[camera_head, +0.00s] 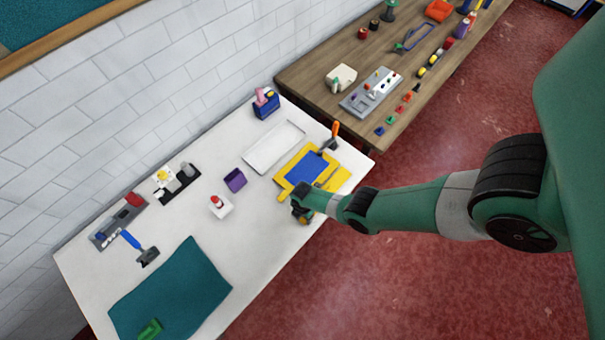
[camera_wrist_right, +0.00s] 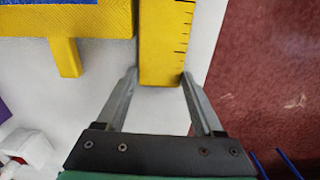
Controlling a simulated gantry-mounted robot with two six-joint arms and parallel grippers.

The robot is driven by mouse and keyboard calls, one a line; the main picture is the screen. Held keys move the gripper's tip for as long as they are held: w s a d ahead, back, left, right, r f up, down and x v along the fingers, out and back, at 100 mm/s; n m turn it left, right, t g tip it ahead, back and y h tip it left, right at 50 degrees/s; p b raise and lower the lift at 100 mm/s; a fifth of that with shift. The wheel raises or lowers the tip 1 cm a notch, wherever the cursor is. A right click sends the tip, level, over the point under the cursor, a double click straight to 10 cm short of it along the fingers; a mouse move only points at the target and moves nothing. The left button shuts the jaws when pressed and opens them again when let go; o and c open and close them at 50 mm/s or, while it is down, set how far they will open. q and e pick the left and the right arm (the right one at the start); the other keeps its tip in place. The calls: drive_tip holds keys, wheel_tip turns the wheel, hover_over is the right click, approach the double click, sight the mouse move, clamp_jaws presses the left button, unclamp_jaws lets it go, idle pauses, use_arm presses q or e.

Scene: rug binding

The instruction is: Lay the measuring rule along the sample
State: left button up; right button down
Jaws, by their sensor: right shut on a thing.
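The sample (camera_head: 306,168), a blue panel with a yellow border, lies on the white table. Its yellow edge and a short yellow tab show at the upper left of the right wrist view (camera_wrist_right: 85,22). The measuring rule (camera_wrist_right: 166,40) is yellow with black tick marks and lies right of the sample, with a narrow gap between them. In the head view the yellow at the sample's right (camera_head: 338,180) seems to be the rule. My right gripper (camera_wrist_right: 158,78) has its fingers on either side of the rule's near end, shut on it. My left gripper is not in view.
A hammer-like tool with an orange handle (camera_head: 334,136) lies by the sample's far corner. A white tray (camera_head: 272,148), a purple cup (camera_head: 235,180) and a white box with a red top (camera_head: 220,206) stand left of it. The table's edge drops to red floor on the right.

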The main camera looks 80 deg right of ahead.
drive_tip(key=shift+f, duration=0.1)
unclamp_jaws()
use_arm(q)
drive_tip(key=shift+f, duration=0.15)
